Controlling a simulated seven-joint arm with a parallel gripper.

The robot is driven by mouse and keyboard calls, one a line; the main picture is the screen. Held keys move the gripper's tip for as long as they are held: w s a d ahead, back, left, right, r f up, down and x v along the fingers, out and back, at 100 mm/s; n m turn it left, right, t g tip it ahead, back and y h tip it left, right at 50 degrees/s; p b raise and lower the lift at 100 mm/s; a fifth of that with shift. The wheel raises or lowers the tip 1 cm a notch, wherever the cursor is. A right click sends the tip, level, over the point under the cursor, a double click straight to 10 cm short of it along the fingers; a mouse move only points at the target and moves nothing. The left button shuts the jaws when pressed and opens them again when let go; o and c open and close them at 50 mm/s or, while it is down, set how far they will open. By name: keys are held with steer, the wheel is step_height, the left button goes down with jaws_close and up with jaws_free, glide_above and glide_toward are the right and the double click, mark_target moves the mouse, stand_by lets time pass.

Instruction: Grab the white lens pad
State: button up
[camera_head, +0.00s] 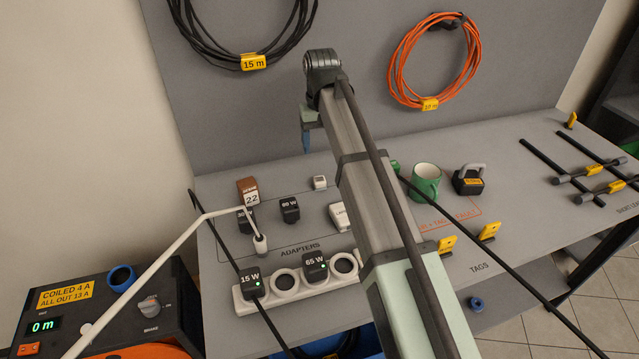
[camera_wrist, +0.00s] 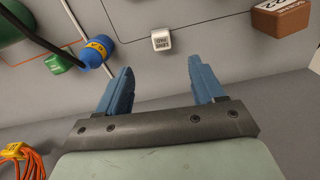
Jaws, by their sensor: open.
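The white lens pad (camera_wrist: 161,40) is a small white block with dark lettering, lying on the grey bench top. In the wrist view it lies beyond my fingertips, roughly centred between them. In the head view it appears as a small white block (camera_head: 320,182) behind the adapters. My gripper (camera_wrist: 160,66) is open and empty, with its two blue fingers apart and not touching the pad. In the head view a blue finger (camera_head: 306,142) shows above the bench, to the upper left of the pad; the other finger is hidden.
A brown block (camera_head: 247,186), a black 60 W adapter (camera_head: 290,210) and a white labelled block (camera_head: 338,217) stand near the pad. A green mug (camera_head: 426,182) and a black padlock-shaped weight (camera_head: 469,180) stand to the right. A power strip (camera_head: 287,296) runs along the front.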

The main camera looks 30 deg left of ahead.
mark_target(320, 180)
step_height(320, 180, down, 13)
steer(key=shift+a, duration=0.15)
steer(key=c, duration=1.1)
stand_by(0.4)
steer(key=shift+r, duration=0.1)
